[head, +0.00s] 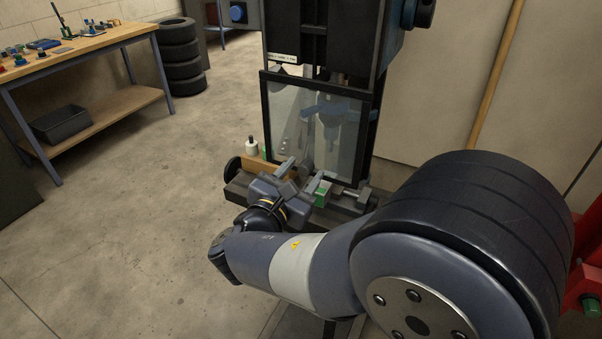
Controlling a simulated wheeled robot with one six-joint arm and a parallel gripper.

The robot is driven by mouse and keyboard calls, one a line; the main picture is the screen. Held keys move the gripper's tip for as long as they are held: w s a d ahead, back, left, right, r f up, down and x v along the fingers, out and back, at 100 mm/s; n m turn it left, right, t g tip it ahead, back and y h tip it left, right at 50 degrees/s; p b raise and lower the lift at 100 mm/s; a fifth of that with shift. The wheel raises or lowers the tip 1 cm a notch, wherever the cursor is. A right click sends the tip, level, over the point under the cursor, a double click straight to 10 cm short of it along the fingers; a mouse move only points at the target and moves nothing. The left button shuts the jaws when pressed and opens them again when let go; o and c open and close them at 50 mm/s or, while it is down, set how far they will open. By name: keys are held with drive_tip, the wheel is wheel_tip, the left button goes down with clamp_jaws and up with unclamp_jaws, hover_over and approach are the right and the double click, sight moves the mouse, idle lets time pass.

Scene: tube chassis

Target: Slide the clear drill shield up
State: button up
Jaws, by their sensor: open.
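The clear drill shield (285,112) is a see-through panel in a black frame, on the front of a dark drill press (340,40). It is down, covering the drill's working area, and its lower edge is close to the machine's base (236,186). Drill parts show dimly through the panel. My gripper (304,178) is open, in front of the shield's lower part, with its fingers pointing towards it. I cannot tell whether the fingers touch the frame. My gripper and wrist hide part of the base and of the lower frame edge.
A small white bottle (251,146) and a wooden block (268,168) are left of my gripper. A green piece (322,194) is close on its right. A workbench (80,52) and stacked tyres (179,55) stand at back left. The floor on the left is clear.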

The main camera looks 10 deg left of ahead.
sight(311, 87)
drive_tip(key=shift+c, duration=0.5)
clamp_jaws()
drive_tip(key=shift+r, duration=0.15)
wheel_tip(311, 87, up, 16)
drive_tip(key=p, duration=1.1)
drive_tip(key=shift+r+p, duration=0.25)
drive_tip(key=shift+p, duration=0.1)
drive_tip(key=shift+o, duration=0.5)
unclamp_jaws()
drive_tip(key=shift+f, duration=0.1)
drive_tip(key=b+v, duration=0.1)
drive_tip(key=v, duration=1)
drive_tip(key=shift+b, duration=0.4)
